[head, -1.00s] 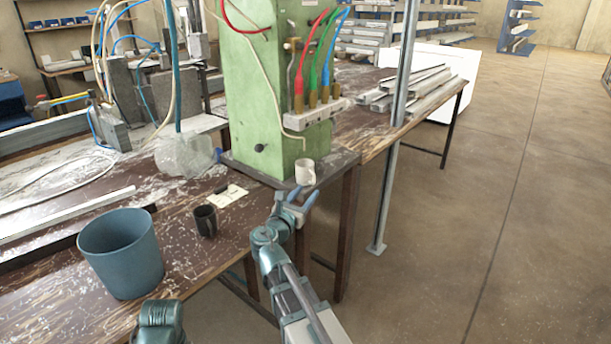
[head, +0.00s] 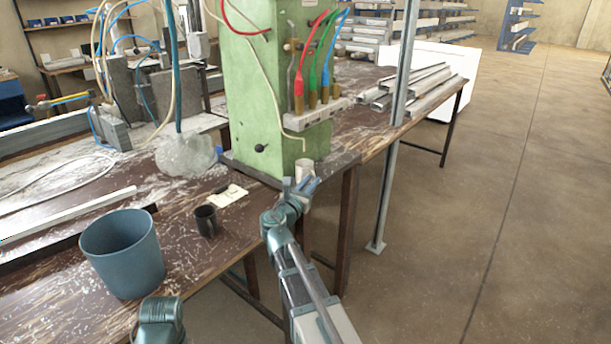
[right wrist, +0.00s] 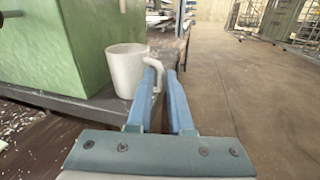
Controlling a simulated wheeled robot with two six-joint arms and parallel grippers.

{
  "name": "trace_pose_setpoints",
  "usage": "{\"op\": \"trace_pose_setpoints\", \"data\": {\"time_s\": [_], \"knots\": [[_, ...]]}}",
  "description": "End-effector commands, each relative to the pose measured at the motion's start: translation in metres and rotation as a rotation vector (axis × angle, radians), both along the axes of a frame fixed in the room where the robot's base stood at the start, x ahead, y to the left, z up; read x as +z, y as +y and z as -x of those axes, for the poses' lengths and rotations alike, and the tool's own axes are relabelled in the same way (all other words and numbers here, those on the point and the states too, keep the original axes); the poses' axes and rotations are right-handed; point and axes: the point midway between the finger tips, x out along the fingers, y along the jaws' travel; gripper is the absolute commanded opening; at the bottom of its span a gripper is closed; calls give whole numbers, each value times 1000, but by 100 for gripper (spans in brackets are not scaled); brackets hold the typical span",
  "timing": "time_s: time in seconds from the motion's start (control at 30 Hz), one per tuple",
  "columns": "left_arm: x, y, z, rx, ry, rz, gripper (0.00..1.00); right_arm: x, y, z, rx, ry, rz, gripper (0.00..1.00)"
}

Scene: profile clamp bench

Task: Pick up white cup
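The white cup (head: 304,167) stands upright on the dark base plate at the right foot of the green machine. In the right wrist view the white cup (right wrist: 126,70) is close, with its handle to the right. My right gripper (head: 303,183) is just in front of the cup, partly covering it. In the right wrist view the right gripper (right wrist: 161,74) is open. The handle shows in the gap between its blue fingertips; whether they touch it I cannot tell. Only a link of my left arm shows at the bottom; the left gripper is out of view.
The green machine (head: 262,90) rises directly behind and left of the cup. A dark mug (head: 206,221), a paper (head: 226,195) and a blue-grey bucket (head: 122,255) are on the bench to the left. A metal post (head: 390,150) stands right. Open floor lies beyond the bench edge.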

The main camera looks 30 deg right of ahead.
Motion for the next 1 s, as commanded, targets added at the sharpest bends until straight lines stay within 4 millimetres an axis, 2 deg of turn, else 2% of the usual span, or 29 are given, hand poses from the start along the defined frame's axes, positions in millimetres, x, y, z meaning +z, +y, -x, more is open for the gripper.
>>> {"op": "trace_pose_setpoints", "data": {"time_s": [0.03,0.1,1.0], "knots": [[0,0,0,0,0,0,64,0,0,0,0,0,0,8],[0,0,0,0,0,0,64,0,0,0,0,0,0,0],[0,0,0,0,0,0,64,0,0,0,0,0,0,0]]}}
